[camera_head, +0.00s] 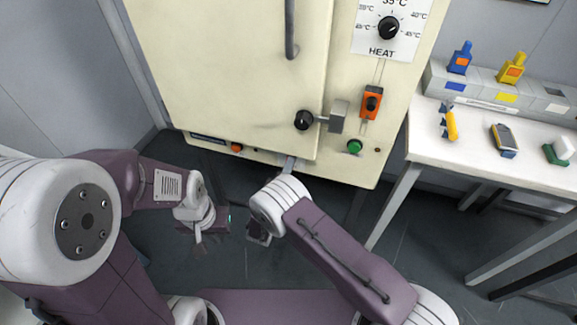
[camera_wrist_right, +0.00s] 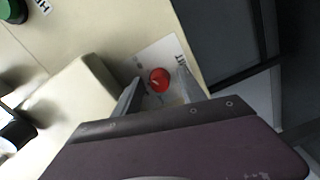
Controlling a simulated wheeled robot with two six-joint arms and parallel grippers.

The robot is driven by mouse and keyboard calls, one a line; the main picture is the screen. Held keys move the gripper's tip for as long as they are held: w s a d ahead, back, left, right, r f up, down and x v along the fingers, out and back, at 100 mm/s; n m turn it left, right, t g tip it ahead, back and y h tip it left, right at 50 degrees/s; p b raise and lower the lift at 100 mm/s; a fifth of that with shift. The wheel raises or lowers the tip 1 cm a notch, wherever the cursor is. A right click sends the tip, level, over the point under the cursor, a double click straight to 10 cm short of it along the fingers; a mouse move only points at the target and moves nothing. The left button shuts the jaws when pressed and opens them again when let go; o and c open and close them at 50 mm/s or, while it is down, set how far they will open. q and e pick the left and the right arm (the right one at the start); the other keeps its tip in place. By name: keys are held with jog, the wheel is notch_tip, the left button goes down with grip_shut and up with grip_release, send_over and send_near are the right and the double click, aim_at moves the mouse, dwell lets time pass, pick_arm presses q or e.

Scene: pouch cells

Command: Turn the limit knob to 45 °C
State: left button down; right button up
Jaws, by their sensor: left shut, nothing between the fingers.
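A red knob (camera_wrist_right: 159,79) with a pale pointer mark sits on a white label plate (camera_wrist_right: 150,55) in the right wrist view. Only part of the plate's lettering shows, and I cannot read the knob's setting. My right gripper (camera_wrist_right: 158,73) is open, with its two grey fingers on either side of the knob; I cannot tell whether they touch it. In the head view the red knob is not visible. My left gripper (camera_head: 198,244) is shut and empty, low in front of the cabinet, away from the controls.
The cream cabinet (camera_head: 225,80) carries a black HEAT knob (camera_head: 389,27) with a temperature scale, an orange switch box (camera_head: 371,102), a door latch (camera_head: 304,120) and a green button (camera_head: 354,146). A white table (camera_head: 480,150) with bottles and tools stands at right.

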jog(key=shift+s, duration=0.1)
jog(key=p+v, duration=0.1)
jog(key=v, duration=0.8)
jog(key=shift+p, duration=0.4)
